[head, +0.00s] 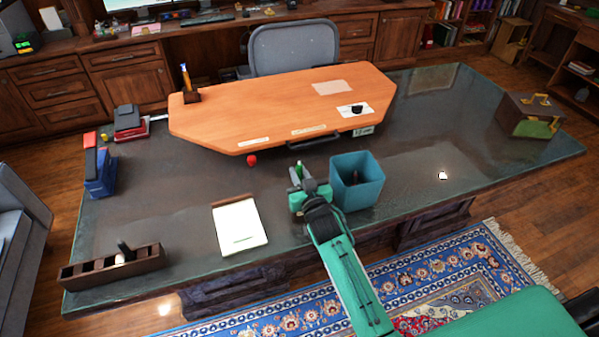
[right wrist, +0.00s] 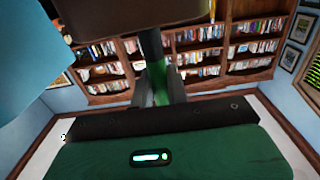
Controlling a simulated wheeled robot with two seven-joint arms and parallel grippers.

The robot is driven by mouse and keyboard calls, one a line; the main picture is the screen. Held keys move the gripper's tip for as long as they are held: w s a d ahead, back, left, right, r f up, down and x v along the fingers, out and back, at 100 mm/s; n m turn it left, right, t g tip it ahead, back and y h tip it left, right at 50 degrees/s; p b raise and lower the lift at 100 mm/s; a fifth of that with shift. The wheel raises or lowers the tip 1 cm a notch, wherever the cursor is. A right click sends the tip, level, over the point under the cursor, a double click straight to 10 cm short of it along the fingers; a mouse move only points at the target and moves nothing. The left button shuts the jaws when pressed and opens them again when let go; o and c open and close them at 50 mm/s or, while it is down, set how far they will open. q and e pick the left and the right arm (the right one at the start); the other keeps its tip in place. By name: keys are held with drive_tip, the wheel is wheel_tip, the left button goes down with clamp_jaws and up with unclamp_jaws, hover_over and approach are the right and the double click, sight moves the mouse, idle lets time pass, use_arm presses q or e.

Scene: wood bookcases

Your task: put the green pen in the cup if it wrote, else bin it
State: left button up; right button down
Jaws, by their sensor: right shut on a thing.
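My right gripper (head: 299,180) is shut on the green pen, above the desk's front part, just left of the teal bin (head: 368,193). The pen (right wrist: 158,88) stands between the fingers in the right wrist view; its upper part is dark and much of it is hidden. The open-topped bin has a dark item inside. A small dark cup (head: 192,97) with a blue and yellow pen in it stands on the left of the raised orange board. My left gripper is not in view.
The orange board (head: 270,105) lies behind the gripper, with a red ball (head: 252,160) near its front edge. A dark slotted tray (head: 112,267) sits front left, a brown and green box (head: 528,117) far right. The desk right of the bin is mostly clear.

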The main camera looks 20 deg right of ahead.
drive_tip(key=shift+f, duration=0.7)
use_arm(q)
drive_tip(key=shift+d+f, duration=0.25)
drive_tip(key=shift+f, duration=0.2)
use_arm(e)
drive_tip(key=c, duration=1.3)
unclamp_jaws()
use_arm(q)
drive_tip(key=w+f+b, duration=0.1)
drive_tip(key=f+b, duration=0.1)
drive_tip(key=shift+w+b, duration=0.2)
drive_tip(key=shift+b, duration=0.2)
use_arm(e)
drive_tip(key=s, duration=1.4)
drive_tip(key=shift+d, duration=0.25)
